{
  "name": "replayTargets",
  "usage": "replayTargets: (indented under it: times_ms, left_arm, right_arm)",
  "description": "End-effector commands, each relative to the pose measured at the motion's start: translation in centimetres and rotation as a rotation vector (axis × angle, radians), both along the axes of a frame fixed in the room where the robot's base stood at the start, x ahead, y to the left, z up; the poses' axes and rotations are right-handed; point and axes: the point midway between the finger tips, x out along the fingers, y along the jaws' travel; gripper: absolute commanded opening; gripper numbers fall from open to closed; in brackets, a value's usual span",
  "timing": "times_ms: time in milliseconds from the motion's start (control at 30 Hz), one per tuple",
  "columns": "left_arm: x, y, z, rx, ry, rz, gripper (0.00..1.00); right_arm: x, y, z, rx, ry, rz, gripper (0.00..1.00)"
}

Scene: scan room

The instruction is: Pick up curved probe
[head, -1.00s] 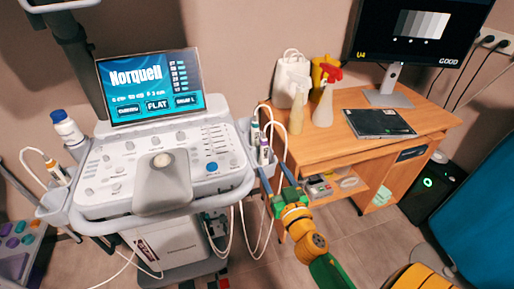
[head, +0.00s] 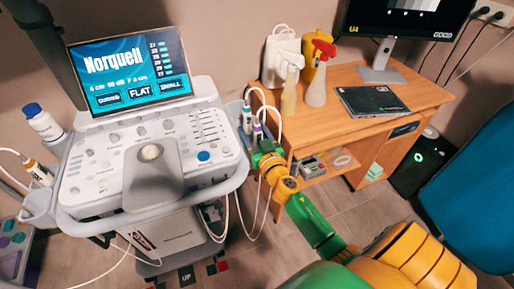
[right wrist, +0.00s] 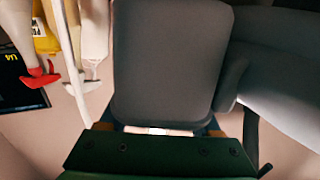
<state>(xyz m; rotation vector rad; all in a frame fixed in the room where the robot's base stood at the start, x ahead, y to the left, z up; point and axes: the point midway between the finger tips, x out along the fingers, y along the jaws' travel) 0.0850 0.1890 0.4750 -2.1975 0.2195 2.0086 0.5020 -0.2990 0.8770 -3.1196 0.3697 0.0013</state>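The ultrasound cart (head: 105,185) carries several probes. Two probes, one with a green band (head: 247,118) and one with a purple band (head: 257,132), stand in the holder on its right side. A probe with an orange band (head: 38,172) stands in the left holder. I cannot tell by shape which is the curved one. My right gripper (head: 257,150) is at the right holder, close to the purple-banded probe. In the right wrist view its bluish fingers (right wrist: 160,128) show apart, with a pale thing between them; a large grey block hides the tips. My left gripper is not in view.
The wooden desk (head: 330,105) stands right of the cart, with spray bottles (head: 318,85), a dark booklet (head: 372,101) and a monitor (head: 410,20). White cables (head: 238,215) hang beside the cart. A blue couch (head: 475,215) is at the right.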

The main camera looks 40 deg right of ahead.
Motion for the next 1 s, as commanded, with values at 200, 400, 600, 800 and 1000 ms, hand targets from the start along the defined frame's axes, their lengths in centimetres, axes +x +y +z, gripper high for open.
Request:
replayTargets:
  times_ms: [200,400,600,800,1000]
  left_arm:
    - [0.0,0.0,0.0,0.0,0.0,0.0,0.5]
    - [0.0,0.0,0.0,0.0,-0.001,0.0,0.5]
    - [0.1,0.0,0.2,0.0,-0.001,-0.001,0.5]
    - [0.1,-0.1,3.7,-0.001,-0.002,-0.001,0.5]
    - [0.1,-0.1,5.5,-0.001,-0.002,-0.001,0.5]
  right_arm:
    - [0.0,0.0,0.0,0.0,0.0,0.0,0.08]
    - [0.0,0.0,0.0,0.0,0.0,0.0,0.0]
    - [0.0,0.0,0.2,0.0,-0.001,0.0,0.0]
    - [0.0,0.0,5.3,-0.004,-0.004,0.001,0.0]
    - [0.0,0.1,9.3,-0.003,-0.003,0.001,0.0]
